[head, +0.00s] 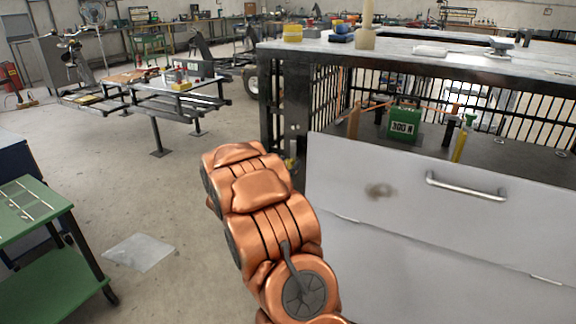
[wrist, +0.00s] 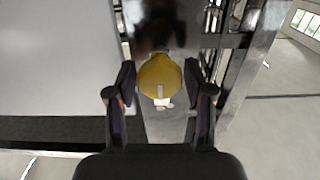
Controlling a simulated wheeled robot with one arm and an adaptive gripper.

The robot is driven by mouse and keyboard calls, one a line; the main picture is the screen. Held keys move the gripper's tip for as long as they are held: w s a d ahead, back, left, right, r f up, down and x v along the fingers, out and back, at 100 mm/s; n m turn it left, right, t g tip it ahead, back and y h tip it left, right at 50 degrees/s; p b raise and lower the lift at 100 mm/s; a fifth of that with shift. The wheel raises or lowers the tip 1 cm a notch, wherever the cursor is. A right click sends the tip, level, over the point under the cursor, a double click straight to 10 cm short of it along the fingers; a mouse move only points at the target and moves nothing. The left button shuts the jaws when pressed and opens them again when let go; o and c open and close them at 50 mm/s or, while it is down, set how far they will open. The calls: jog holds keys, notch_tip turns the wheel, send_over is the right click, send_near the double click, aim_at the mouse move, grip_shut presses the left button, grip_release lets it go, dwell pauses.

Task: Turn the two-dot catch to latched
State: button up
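In the wrist view a round yellow knob (wrist: 160,77) with a pale bar on its face sits on a dark metal post. I take it to be the catch, but I cannot make out two dots. A small white patch shows just below it. My gripper (wrist: 160,82) has one dark finger on each side of the knob. The fingers are spread, with narrow gaps to the knob; contact is not clear. In the head view my copper arm hides the gripper and most of the catch area at the cabinet's left post (head: 285,110).
A light grey drawer front (head: 385,215) with a metal handle (head: 465,187) spans the right. A green "300 N" block (head: 405,120) stands inside the barred bench. A green cart (head: 35,215) is at left. Open floor (head: 170,205) lies between, with a clear sheet (head: 140,251) on it.

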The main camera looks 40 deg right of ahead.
grip_shut()
